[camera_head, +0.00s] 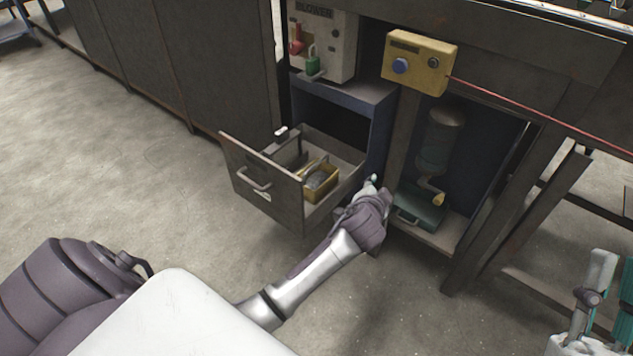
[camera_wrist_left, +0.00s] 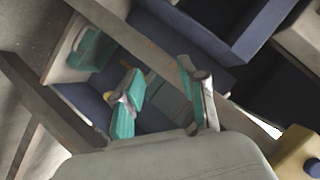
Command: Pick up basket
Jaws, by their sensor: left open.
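A small yellow basket-like container (camera_head: 322,187) with a dark rounded thing in it sits inside the pulled-out drawer (camera_head: 280,190). A thin handle shape rises near it. My left gripper (camera_head: 370,184) is beside the drawer's right side, in front of the cabinet, apart from the container. In the left wrist view my left gripper (camera_wrist_left: 163,98) shows its two teal-padded fingers spread, with nothing between them. The container is not seen in that view. My right gripper (camera_head: 608,298) is partly in view at the lower right, cut by the frame edge.
A yellow button box (camera_head: 420,63) hangs above. A blower unit (camera_head: 322,40) stands over the drawer. The floor at left is free.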

